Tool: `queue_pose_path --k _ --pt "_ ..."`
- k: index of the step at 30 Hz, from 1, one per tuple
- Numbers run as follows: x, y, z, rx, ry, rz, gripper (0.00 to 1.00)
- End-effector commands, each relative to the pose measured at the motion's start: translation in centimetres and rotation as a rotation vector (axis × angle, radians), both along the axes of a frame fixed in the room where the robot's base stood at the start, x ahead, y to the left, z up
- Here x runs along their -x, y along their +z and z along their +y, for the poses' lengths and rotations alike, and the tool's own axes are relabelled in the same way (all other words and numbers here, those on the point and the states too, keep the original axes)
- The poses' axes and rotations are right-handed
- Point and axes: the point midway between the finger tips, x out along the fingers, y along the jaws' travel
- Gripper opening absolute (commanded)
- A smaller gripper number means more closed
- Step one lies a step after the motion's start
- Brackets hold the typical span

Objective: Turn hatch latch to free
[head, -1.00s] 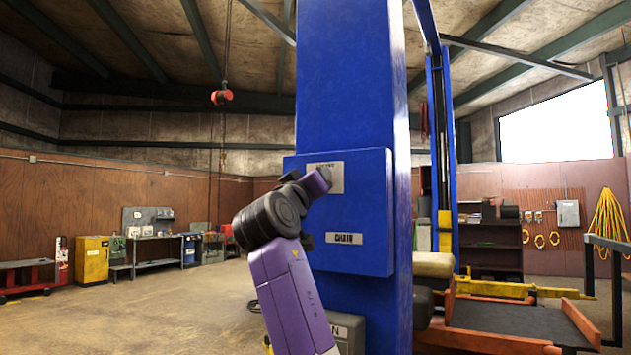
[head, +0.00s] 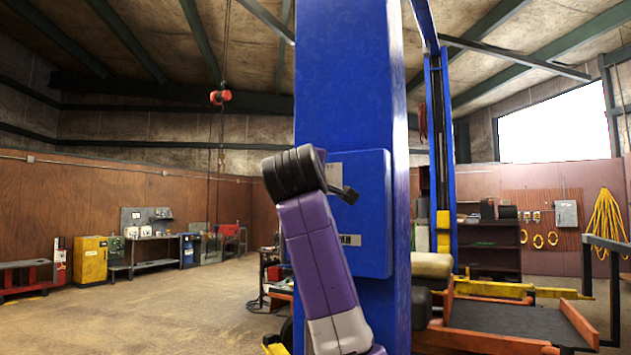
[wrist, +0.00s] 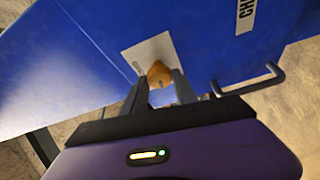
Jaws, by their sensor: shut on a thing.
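The hatch is a blue panel (head: 372,225) on the blue lift column, lying closed against it in the head view. In the wrist view it fills the upper area as a tilted blue face (wrist: 215,50). The latch is a small orange-yellow knob (wrist: 160,73) in front of a white plate (wrist: 150,52). My gripper (wrist: 159,88) is shut on this knob, a dark finger on each side. In the head view my purple and black arm covers the hatch's left part, and the knob is hidden. The latch's exact turn angle cannot be told.
A grey bar handle (wrist: 262,82) sticks out to the right of my gripper in the wrist view. The blue column (head: 350,80) rises behind the hatch. A lift platform (head: 500,322) stands at right. Open floor (head: 170,310) lies at left.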

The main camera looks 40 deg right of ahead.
Motion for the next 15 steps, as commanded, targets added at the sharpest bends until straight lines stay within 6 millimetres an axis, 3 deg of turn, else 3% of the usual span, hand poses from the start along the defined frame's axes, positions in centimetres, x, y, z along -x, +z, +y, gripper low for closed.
queue_pose_path --k 15 --pt "-0.03 0.0 -0.02 0.063 -0.001 0.18 0.0"
